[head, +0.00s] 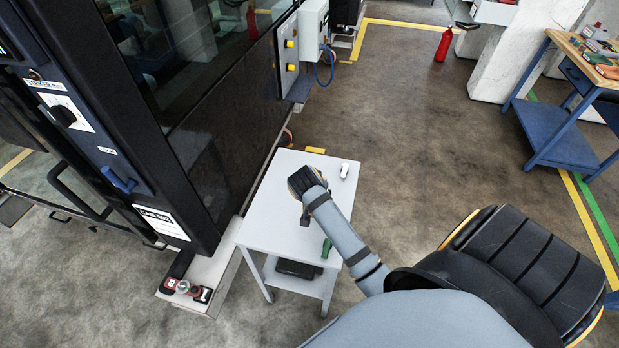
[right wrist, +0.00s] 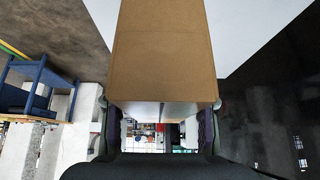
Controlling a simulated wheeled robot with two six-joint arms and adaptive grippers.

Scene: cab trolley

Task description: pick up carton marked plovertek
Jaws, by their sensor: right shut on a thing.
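A plain brown carton (right wrist: 163,55) fills the upper middle of the right wrist view. My right gripper (right wrist: 162,104) is shut on it, with a finger at each side. No marking shows on the carton face in view, so I cannot read its name. In the head view my right arm reaches over the white trolley (head: 268,215), and the wrist hides the fingers and the carton. I cannot tell whether the carton touches the trolley top. My left gripper is not in view.
A small white item (head: 344,170) and a green-handled thing (head: 326,248) lie on the trolley top. A black case (head: 298,268) sits on the lower shelf. A large dark machine (head: 215,110) stands close at left. A blue workbench (head: 565,110) is at right; open floor lies between.

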